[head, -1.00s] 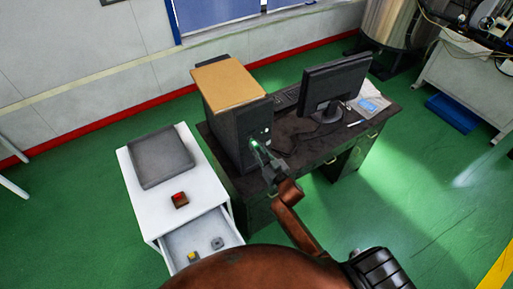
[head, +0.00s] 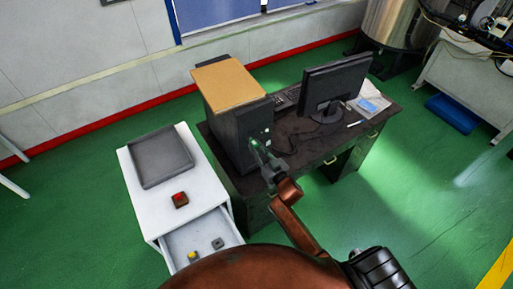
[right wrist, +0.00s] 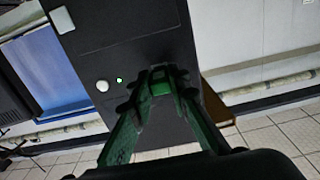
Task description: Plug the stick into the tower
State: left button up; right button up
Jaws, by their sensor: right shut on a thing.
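The black tower (head: 230,135) stands upright on the dark desk, with a tan board on top. Its front panel also fills much of the right wrist view (right wrist: 125,50), with a round button and a small green light. My right gripper (head: 257,149) is at the tower's front. In the right wrist view the fingertips (right wrist: 160,82) are closed together on a small green piece, the stick (right wrist: 161,88). The fingers hide most of the stick, and I cannot tell whether it is in a port. My left gripper is not in view.
A monitor (head: 337,83), keyboard and papers share the desk (head: 310,140) to the tower's right.

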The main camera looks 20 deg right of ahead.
jog(key=shift+w+a, duration=0.1)
jog(key=shift+w, duration=0.45)
dwell(0.4)
jog(key=o, duration=0.9)
jog(key=shift+c, duration=0.2)
jog(key=s+d, duration=0.1)
jog(key=s, duration=1.1)
jog(key=shift+d, duration=0.35)
jog(key=shift+f, duration=0.1)
